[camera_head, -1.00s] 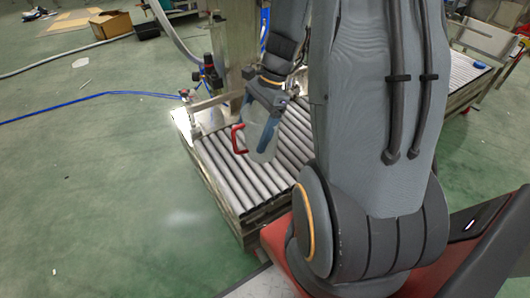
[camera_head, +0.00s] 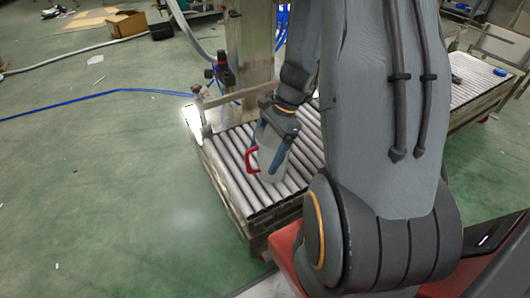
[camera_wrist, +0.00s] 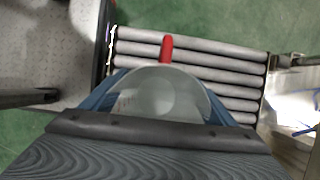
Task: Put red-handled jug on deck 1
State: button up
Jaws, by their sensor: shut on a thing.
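The red-handled jug (camera_head: 268,163) is a pale, translucent vessel with a red handle on its left side in the head view. It also shows in the wrist view (camera_wrist: 160,92), its red handle pointing to the top. My gripper (camera_head: 274,148) is shut on the jug, with a blue finger on each side of it. The jug is over the near roller deck (camera_head: 232,172). I cannot tell whether its base touches the rollers. No label shows which deck is deck 1.
A metal post (camera_head: 250,60) and a valve fitting (camera_head: 222,72) stand behind the rollers. More rollers (camera_head: 470,80) run at the right, with a small blue item on them. A blue hose (camera_head: 110,91) lies on the open green floor at the left.

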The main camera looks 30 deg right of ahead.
jog(key=o, duration=1.1)
jog(key=shift+f, duration=0.1)
jog(key=p+v, duration=0.4)
jog(key=v, duration=0.8)
jog(key=s+a+r+n+g+h, duration=0.1)
jog(key=s+a+r+n, duration=0.1)
jog(key=a+r+n, duration=0.4)
jog(key=s+a+r+n+h, duration=0.1)
jog(key=a+r+n, duration=0.25)
jog(key=a, duration=0.55)
jog(key=s+a+r+n+h, duration=0.1)
jog(key=s+a+r+n, duration=0.1)
jog(key=s+a+n, duration=0.3)
jog(key=s+a+r+n+t, duration=0.1)
jog(key=s+a+r+n, duration=0.2)
jog(key=s+a+n, duration=0.2)
jog(key=shift+s+r+n+h, duration=0.4)
jog(key=shift+s+n, duration=0.5)
jog(key=shift+n, duration=0.35)
